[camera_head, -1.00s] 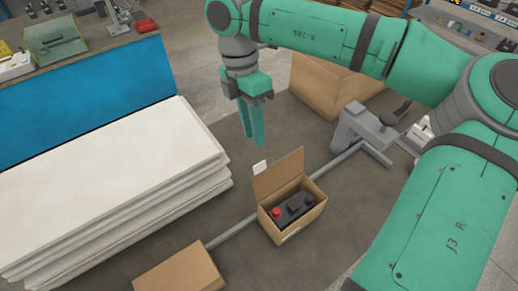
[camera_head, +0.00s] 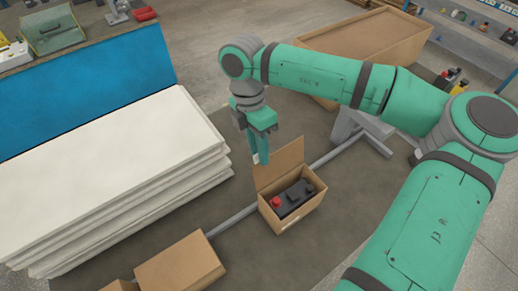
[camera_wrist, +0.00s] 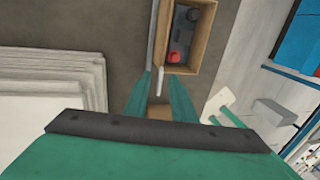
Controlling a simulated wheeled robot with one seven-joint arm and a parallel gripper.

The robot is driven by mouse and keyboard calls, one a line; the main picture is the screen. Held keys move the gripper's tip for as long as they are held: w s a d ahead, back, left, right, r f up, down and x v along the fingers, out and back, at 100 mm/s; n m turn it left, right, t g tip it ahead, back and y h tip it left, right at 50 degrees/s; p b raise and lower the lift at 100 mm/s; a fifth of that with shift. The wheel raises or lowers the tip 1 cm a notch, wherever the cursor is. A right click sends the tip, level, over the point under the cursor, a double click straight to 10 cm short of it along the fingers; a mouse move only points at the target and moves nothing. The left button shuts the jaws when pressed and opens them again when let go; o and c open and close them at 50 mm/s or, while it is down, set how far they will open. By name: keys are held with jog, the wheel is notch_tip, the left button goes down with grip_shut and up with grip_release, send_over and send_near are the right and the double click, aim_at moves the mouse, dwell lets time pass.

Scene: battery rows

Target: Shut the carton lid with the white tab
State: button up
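The brown carton (camera_head: 292,214) stands on the dark floor mat with its lid (camera_head: 280,163) raised upright along its far left side. A black battery (camera_head: 292,198) with a red cap sits inside; the carton also shows in the wrist view (camera_wrist: 205,48). My gripper (camera_head: 259,156) points down at the lid's upper left corner. The white tab (camera_head: 256,158) is mostly hidden by the fingers in the head view. In the wrist view the white tab (camera_wrist: 158,82) shows between the two fingertips, which are apart. I cannot tell whether either finger touches it.
A stack of white panels (camera_head: 110,180) lies to the left, before a blue-sided bench (camera_head: 85,85). Another carton (camera_head: 180,266) stands at the lower left. A grey rail (camera_head: 232,220) runs past the open carton. A large box (camera_head: 365,40) stands behind my arm.

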grip_shut()
dwell(1.4)
